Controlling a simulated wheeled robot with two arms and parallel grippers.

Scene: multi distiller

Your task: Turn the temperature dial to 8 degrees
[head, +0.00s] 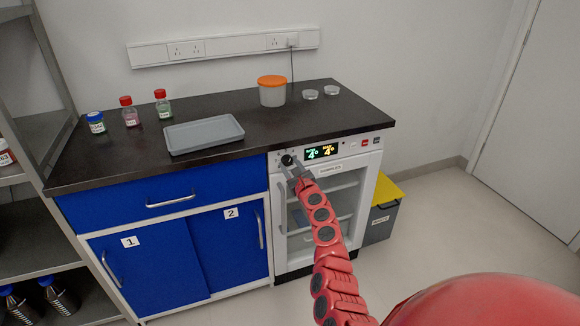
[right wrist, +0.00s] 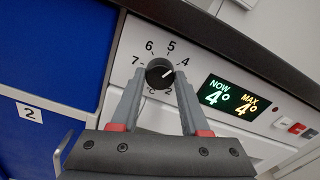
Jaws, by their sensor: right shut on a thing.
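The temperature dial (right wrist: 160,72) is a round black knob on the white front panel of the under-counter fridge. In the right wrist view numbers from 2 to 7 show around it, and part of the scale is hidden by the fingers. Its pale mark points up and right, towards the 4 side. The dial also shows in the head view (head: 287,160). My right gripper (right wrist: 160,80) is shut on the dial, one finger at each side. The display (right wrist: 231,98) beside it reads NOW 4° in green and MAX 4° in yellow. My left gripper is in neither view.
The dark countertop (head: 250,125) overhangs just above the panel. It bears a grey tray (head: 203,134), an orange-lidded tub (head: 272,91), small bottles and dishes. Blue cabinets (head: 160,262) stand left of the fridge, and a yellow-lidded bin (head: 384,215) stands right. Red and white switches sit right of the display.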

